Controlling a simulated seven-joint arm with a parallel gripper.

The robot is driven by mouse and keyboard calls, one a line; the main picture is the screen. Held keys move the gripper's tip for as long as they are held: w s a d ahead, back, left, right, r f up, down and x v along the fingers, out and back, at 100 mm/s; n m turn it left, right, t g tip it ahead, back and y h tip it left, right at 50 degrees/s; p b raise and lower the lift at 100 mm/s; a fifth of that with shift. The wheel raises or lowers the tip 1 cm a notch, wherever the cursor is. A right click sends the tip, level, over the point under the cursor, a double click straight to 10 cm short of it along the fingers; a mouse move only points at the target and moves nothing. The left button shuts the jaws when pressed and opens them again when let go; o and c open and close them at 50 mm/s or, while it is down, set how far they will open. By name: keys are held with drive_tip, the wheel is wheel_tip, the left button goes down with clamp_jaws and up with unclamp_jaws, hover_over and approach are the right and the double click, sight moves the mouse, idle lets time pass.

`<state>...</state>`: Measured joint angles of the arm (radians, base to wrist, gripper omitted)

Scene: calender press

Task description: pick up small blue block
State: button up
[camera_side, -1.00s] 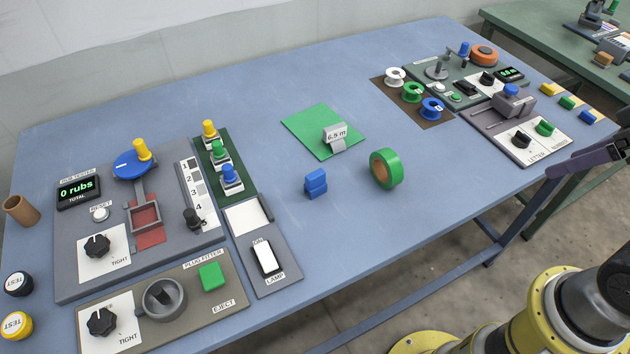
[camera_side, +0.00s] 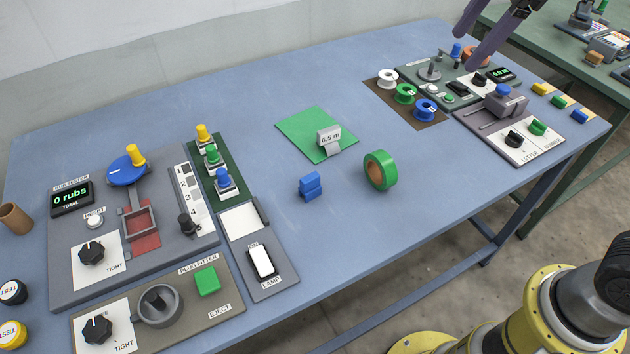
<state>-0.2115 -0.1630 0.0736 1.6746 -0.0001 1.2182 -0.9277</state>
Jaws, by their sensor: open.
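A small blue block (camera_side: 310,186) stands on the blue-grey table in the middle of the side view. A notch across it makes it look like two stacked pieces; I cannot tell which. Another small blue piece (camera_side: 579,116) lies at the table's right end, beside a green one and a yellow one. The rest of the gripper is cut off by the top edge.
A green tape roll (camera_side: 380,171) stands right of the middle block. Spools (camera_side: 405,94) stand at the back right. Control panels (camera_side: 150,290) fill the left. The table in front of the block is clear.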

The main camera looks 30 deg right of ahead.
drive_tip(key=w+a+f+n+g, duration=0.1)
drive_tip(key=w+a+f+n, duration=0.15)
drive_tip(key=w+a, duration=0.35)
drive_tip(key=n+g, duration=0.3)
drive_tip(key=n, duration=0.1)
hover_over(310, 177)
wheel_tip(310, 177, down, 14)
drive_tip(key=f, duration=0.1)
drive_tip(key=shift+h, duration=0.4)
drive_tip(key=f, duration=0.7)
drive_tip(key=shift+a+f, duration=0.25)
drive_tip(key=shift+a, duration=0.05)
drive_tip(key=shift+d+f, duration=0.15)
drive_tip(key=shift+f, duration=1.2)
drive_tip(key=shift+d+f, duration=0.15)
drive_tip(key=shift+f, duration=1.2)
clamp_jaws()
